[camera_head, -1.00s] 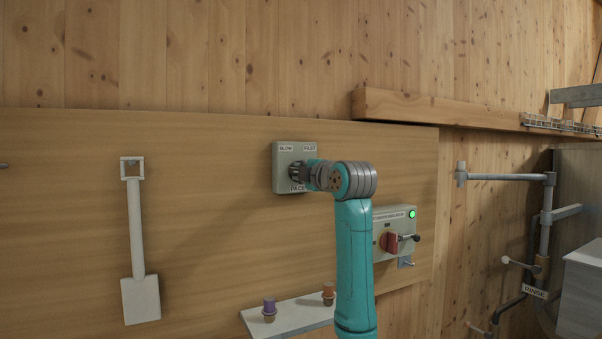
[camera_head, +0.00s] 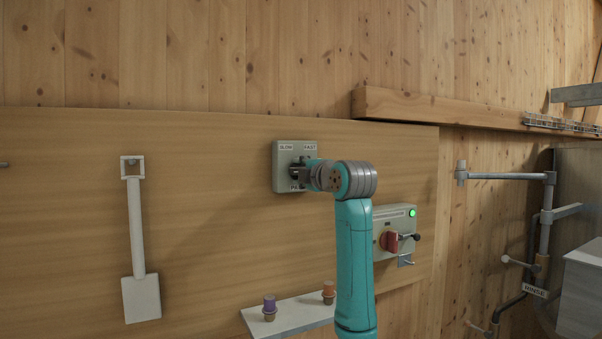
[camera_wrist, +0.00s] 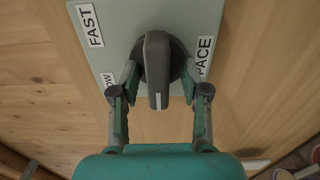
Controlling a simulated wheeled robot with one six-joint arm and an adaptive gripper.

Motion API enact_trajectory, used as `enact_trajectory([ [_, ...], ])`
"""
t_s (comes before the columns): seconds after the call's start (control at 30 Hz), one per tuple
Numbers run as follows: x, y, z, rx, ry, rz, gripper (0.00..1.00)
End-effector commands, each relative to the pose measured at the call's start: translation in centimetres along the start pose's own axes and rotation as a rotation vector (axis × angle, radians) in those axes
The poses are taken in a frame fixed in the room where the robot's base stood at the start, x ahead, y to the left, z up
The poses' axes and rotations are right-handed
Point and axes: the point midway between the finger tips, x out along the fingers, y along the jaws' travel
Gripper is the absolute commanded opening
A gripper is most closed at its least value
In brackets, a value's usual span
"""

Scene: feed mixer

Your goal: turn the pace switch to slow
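The pace switch is a grey-green box (camera_head: 284,158) on the wooden panel, labelled SLOW upper left, FAST upper right and PACE below. Its dark grey knob (camera_wrist: 157,62) shows in the wrist view as an upright bar with a white mark at its lower end. My gripper (camera_wrist: 158,80) has one finger on each side of the knob, with a narrow gap seen on both sides. In the head view my gripper (camera_head: 297,173) is at the box's front and hides the knob and part of the PACE label. The SLOW label is partly hidden in the wrist view.
A control box (camera_head: 394,243) with a red knob and green lamp is right of my arm. A small shelf (camera_head: 290,318) with two capped items sits below. A white shovel (camera_head: 139,240) hangs at left. A wooden beam (camera_head: 430,108) juts out at upper right.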

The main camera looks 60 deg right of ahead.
Motion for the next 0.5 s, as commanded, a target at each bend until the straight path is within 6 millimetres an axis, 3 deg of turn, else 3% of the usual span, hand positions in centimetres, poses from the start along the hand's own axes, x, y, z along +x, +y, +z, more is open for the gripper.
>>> enact_trajectory([
  [0.27, -0.2, 0.1, 0.0, 0.0, 0.0, 0.003, 0.46],
  [0.5, -3.2, 0.1, 0.0, -0.002, -0.002, 0.006, 0.46],
])
